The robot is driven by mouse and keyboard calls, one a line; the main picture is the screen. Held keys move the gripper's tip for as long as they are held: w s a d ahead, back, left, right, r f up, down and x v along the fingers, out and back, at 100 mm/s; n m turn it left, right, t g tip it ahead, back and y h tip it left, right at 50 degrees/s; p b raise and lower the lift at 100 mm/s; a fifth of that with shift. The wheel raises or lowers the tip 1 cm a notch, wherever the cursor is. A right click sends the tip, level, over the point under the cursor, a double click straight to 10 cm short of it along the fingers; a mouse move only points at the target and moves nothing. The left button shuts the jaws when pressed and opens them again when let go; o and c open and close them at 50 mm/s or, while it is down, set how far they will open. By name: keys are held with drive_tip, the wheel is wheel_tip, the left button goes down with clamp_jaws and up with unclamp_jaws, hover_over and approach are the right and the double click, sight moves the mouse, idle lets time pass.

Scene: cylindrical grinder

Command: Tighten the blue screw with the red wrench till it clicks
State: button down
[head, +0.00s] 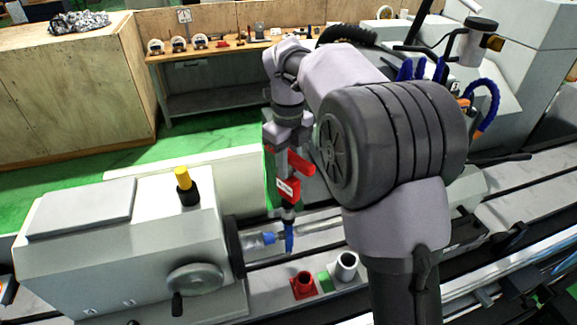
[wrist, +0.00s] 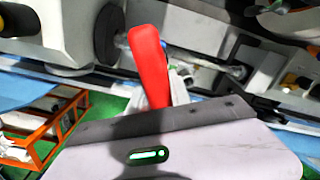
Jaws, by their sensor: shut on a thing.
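My gripper (head: 284,160) points down over the workpiece line of the grinder and is shut on the red wrench (head: 288,188). The wrench has a pale label and hangs below the jaws, its lower end dark. A red arm of the wrench (wrist: 150,62) also shows in the wrist view, sticking out beyond my gripper's housing. A blue upright piece (head: 289,238), seemingly the blue screw, is directly under the wrench. I cannot tell whether the wrench is seated on it. Another blue part (head: 268,238) sits to its left by the headstock's dark disc.
The grey headstock (head: 120,255) with a handwheel (head: 195,280) and a yellow-topped knob (head: 183,178) stands at left. A red holder (head: 304,286) and a grey cup (head: 346,266) stand in front. A workbench (head: 225,52) with small items is behind.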

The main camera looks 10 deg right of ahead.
sight(289, 152)
drive_tip(key=shift+r, duration=0.6)
wheel_tip(289, 152, up, 5)
drive_tip(key=p, duration=0.4)
drive_tip(key=shift+p, duration=0.35)
drive_tip(key=shift+f, duration=0.2)
